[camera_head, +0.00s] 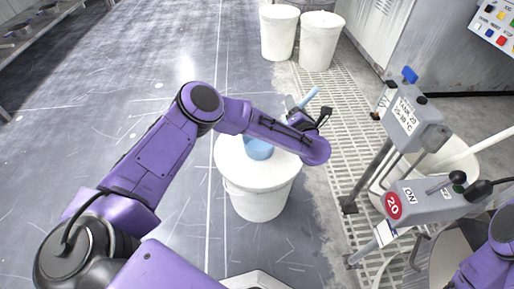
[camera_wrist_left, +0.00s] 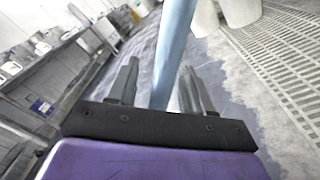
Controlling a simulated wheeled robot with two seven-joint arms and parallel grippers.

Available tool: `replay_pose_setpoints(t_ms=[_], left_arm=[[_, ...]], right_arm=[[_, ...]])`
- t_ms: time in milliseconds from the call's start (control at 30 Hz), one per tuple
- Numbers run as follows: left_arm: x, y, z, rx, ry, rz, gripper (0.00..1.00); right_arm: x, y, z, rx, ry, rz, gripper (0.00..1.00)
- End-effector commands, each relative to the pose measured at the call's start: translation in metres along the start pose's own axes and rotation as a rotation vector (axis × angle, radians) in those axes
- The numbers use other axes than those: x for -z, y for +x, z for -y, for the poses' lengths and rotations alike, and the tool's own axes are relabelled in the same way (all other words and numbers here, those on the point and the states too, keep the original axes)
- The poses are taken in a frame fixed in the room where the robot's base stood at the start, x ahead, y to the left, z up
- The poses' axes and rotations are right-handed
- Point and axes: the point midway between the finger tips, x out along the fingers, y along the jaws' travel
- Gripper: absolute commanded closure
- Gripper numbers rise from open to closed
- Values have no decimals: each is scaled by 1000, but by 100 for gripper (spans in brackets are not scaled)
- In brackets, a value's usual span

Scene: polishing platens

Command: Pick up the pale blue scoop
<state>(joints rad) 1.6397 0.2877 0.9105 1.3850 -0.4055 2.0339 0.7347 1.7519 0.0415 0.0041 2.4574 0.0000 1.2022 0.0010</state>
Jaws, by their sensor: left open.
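The pale blue scoop (camera_head: 257,150) has its bowl on the lid of a white bucket (camera_head: 232,160) in the head view. Its handle (camera_head: 310,96) slants up to the right, and my left arm hides its middle part. My left gripper (camera_head: 294,106) is at the handle, partly hidden behind my own wrist. In the left wrist view the handle (camera_wrist_left: 173,50) passes between the two open fingers (camera_wrist_left: 158,85), with a visible gap at least on the left side. My right gripper is not in view.
Two white buckets (camera_head: 279,32) (camera_head: 318,42) stand at the back by a floor grating (camera_head: 345,110). A grey control post (camera_head: 412,125) and a box marked 20 (camera_head: 425,200) stand on the right. The dark floor on the left is clear.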

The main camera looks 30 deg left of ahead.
Motion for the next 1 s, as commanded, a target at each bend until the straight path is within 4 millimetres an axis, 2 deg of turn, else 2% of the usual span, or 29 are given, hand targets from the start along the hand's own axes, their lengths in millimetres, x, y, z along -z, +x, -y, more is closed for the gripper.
replay_pose_setpoints(t_ms=[33, 100, 200, 500, 667, 767, 1000], left_arm=[[0, 0, 0, 0, 0, 0, 49], [0, 0, 0, 0, 1, 0, 72], [0, 0, 0, 0, 1, 0, 100], [-1, -1, -1, 0, 1, 0, 100], [-12, 0, -12, 0, 0, 1, 100], [-28, 0, -27, -1, 0, 2, 100], [-52, -46, -97, 2, 2, 5, 100]], right_arm=[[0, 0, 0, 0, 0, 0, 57], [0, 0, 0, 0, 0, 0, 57], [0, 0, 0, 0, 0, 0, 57], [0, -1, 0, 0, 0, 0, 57], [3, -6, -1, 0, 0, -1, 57], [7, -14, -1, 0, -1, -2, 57], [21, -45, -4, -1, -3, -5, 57]])
